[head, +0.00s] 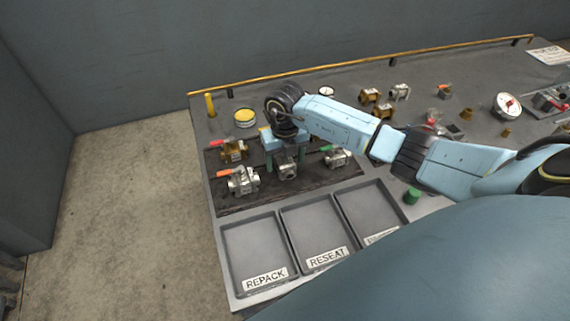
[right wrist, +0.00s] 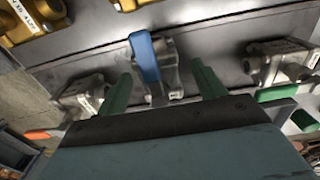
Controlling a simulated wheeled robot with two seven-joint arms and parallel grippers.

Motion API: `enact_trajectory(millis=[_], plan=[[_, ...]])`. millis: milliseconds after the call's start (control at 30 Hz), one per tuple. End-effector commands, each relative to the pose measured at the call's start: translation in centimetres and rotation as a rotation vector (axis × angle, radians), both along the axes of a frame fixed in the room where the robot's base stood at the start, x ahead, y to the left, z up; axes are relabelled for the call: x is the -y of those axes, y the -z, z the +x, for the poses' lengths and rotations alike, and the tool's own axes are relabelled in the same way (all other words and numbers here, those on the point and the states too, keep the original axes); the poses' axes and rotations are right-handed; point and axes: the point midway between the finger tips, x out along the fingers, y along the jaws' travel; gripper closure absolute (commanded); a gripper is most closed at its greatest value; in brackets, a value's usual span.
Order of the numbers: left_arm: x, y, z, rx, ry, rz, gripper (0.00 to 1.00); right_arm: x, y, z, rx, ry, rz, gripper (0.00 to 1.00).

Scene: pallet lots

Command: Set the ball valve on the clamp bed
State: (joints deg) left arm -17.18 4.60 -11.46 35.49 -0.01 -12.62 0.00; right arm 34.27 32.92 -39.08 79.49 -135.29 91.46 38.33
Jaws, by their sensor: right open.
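Several ball valves lie on the dark mat at the table's left end. One steel valve (head: 287,171) is under my right gripper (head: 285,158); its blue handle shows in the right wrist view (right wrist: 146,58). The gripper is open, its green fingers apart on either side of this valve; I cannot tell whether they touch it. A steel valve with an orange handle (head: 243,181) is to its left, a brass valve with a red handle (head: 234,150) behind that, and a steel valve with a green handle (head: 338,158) to its right. I cannot clearly identify the clamp bed. My left gripper is not in view.
Grey trays, including REPACK (head: 232,263) and RESEAT (head: 291,244), lie in front of the mat. A yellow-topped tin (head: 245,118), a yellow post (head: 210,105), brass fittings (head: 369,96) and a gauge (head: 507,105) stand farther back. A metal fixture (head: 551,99) is at far right.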

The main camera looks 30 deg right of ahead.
Motion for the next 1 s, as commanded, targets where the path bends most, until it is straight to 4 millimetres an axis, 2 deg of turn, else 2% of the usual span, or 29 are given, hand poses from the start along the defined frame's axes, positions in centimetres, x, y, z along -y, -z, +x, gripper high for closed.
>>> enact_trajectory(millis=[67, 500, 600, 833, 1000], plan=[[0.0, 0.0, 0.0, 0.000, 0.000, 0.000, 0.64, 0.0, 0.0, 0.0, 0.000, 0.000, 0.000, 0.32], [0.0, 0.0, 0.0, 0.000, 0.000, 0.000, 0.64, 0.0, -0.1, 0.0, 0.000, 0.000, 0.000, 0.90], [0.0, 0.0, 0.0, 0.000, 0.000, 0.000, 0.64, 0.0, -0.2, 0.1, 0.002, 0.000, 0.001, 1.00], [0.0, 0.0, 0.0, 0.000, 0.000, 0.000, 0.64, 0.0, -0.6, 0.1, 0.004, -0.001, 0.001, 1.00], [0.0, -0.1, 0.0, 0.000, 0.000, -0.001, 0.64, 0.1, -3.1, 0.2, 0.007, -0.001, -0.001, 1.00]])
